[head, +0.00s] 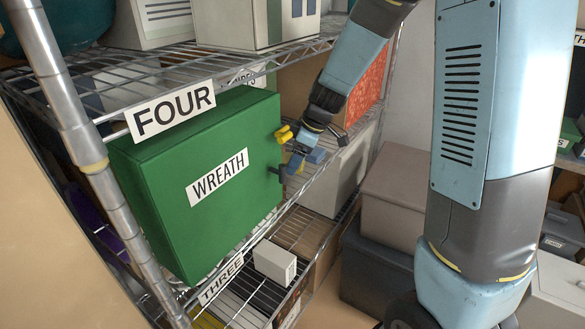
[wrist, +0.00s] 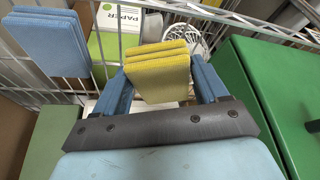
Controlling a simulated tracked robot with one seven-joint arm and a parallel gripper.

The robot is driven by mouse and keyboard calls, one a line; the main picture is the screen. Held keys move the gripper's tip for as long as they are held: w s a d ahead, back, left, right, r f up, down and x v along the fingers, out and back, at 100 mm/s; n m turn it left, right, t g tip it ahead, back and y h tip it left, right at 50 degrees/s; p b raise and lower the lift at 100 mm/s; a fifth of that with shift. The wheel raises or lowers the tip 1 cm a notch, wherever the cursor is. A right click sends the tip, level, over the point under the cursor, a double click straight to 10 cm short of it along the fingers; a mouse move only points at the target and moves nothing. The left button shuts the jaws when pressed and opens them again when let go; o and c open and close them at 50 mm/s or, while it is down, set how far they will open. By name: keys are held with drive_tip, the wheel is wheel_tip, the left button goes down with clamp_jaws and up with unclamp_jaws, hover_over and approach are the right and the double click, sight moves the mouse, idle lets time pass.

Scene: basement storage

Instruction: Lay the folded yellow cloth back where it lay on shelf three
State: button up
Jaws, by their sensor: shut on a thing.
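The folded yellow cloth (wrist: 159,76) is between the two blue fingers of my gripper (wrist: 160,84) in the wrist view, gripped and held up. In the head view a bit of the yellow cloth (head: 284,134) shows beside my gripper (head: 299,150), just right of the green WREATH box. The THREE sign (head: 221,279) hangs on the shelf edge below that box. My gripper is over the wire shelf of that edge, in its right part. The spot under the cloth is mostly hidden by my gripper.
The green WREATH box (head: 195,180) fills the shelf's left part; its side (wrist: 258,95) is close on the right in the wrist view. A folded blue cloth (wrist: 47,42) and a PAPER box (wrist: 117,35) are ahead. The shelf marked FOUR (head: 171,109) is overhead.

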drive_tip(key=shift+w+a+f, duration=0.1)
drive_tip(key=shift+w+f, duration=0.1)
drive_tip(key=shift+f, duration=0.1)
drive_tip(key=shift+w+f, duration=0.1)
drive_tip(key=shift+f, duration=1.5)
drive_tip(key=o, duration=0.9)
drive_tip(key=shift+o, duration=0.2)
